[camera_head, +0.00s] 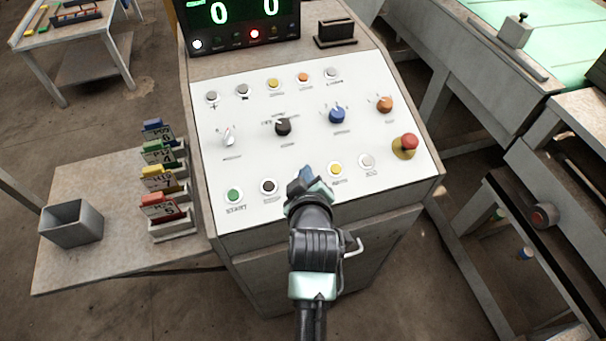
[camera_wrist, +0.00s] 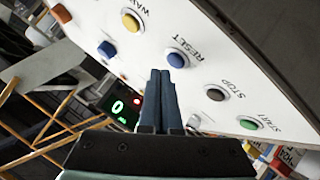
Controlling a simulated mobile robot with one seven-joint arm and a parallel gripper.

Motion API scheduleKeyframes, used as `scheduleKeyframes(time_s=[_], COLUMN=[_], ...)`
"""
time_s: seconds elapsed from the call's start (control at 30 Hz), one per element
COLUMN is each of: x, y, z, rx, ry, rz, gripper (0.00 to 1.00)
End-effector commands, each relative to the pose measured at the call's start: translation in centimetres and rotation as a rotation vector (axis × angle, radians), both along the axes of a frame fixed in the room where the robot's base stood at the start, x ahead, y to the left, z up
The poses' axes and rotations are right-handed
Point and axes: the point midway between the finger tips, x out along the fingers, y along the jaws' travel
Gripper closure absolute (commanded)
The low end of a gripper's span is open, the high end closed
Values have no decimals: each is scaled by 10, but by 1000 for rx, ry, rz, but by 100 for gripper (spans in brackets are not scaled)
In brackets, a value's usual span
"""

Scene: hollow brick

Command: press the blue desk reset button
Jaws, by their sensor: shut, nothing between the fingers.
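The blue reset button (camera_wrist: 177,59), with a white collar and the label RESET, sits on the white panel in the wrist view. My gripper (camera_head: 305,174) is over that spot. In the wrist view my gripper (camera_wrist: 160,72) is shut and empty, its two dark blue fingers side by side. The tips appear just beside the reset button, toward the lower left. I cannot tell whether they touch the panel.
The green start button (camera_head: 233,195), a white button (camera_head: 367,160) and a red emergency knob (camera_head: 405,145) are nearby. A blue knob (camera_head: 337,116) and other knobs stand above. The display (camera_head: 243,14) shows two zeros. A side table with a grey bin (camera_head: 71,224) is left.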

Motion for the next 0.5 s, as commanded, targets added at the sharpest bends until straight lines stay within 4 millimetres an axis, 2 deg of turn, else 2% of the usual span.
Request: scheduleKeyframes(time_s=[0.5], x=[2], y=[1], z=[-8], rx=[0], ry=[0], rz=[0], gripper=[100])
